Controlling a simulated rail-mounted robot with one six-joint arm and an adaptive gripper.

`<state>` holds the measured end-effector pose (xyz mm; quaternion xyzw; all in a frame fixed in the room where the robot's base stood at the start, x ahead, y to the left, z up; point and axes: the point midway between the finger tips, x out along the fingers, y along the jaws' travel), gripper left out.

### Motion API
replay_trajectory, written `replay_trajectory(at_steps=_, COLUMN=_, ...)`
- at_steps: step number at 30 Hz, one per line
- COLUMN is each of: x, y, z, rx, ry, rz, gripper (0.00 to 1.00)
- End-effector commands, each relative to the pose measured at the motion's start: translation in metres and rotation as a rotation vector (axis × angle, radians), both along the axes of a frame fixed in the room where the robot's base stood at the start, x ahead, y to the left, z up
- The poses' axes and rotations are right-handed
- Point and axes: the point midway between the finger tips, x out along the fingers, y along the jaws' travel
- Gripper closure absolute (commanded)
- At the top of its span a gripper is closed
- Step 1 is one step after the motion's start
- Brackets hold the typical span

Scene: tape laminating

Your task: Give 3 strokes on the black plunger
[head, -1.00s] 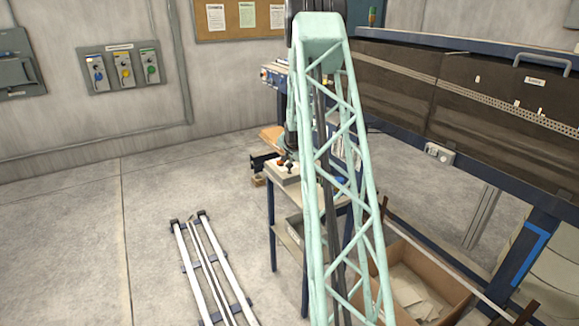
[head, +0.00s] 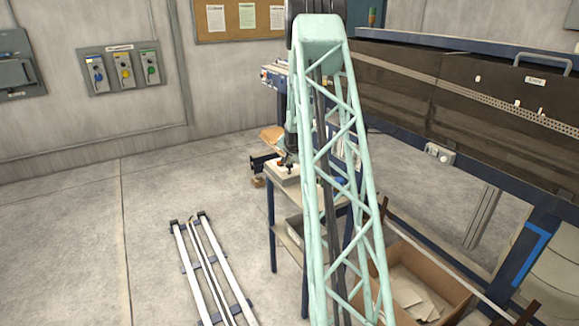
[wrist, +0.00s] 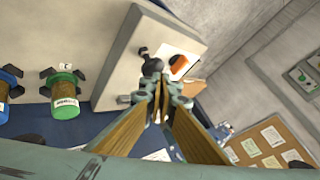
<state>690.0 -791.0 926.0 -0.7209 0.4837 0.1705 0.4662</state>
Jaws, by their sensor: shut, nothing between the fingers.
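My gripper (wrist: 161,112) shows in the wrist view with its tan-padded fingers shut together and nothing between them. Just past its fingertips is a black knob that looks like the black plunger (wrist: 152,67), on a pale box-like unit (wrist: 117,72). In the picture the knob lies a little above the tips; I cannot tell whether they touch. An orange piece (wrist: 179,64) lies right of the knob. In the head view the pale unit (head: 281,176) sits on a small bench, and my arm hides much of the area around the gripper.
In the head view, white rails (head: 192,270) lie on the floor and an open cardboard box (head: 455,281) stands right. The floor at left is clear.

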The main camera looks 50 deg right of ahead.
Motion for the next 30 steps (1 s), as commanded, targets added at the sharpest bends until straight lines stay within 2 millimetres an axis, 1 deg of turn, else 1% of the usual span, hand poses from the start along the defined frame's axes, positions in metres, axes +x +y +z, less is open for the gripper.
replay_trajectory(at_steps=30, x=-0.0003, y=0.0004, z=-0.0085, rx=0.001, ry=0.001, rz=0.000, gripper=1.00)
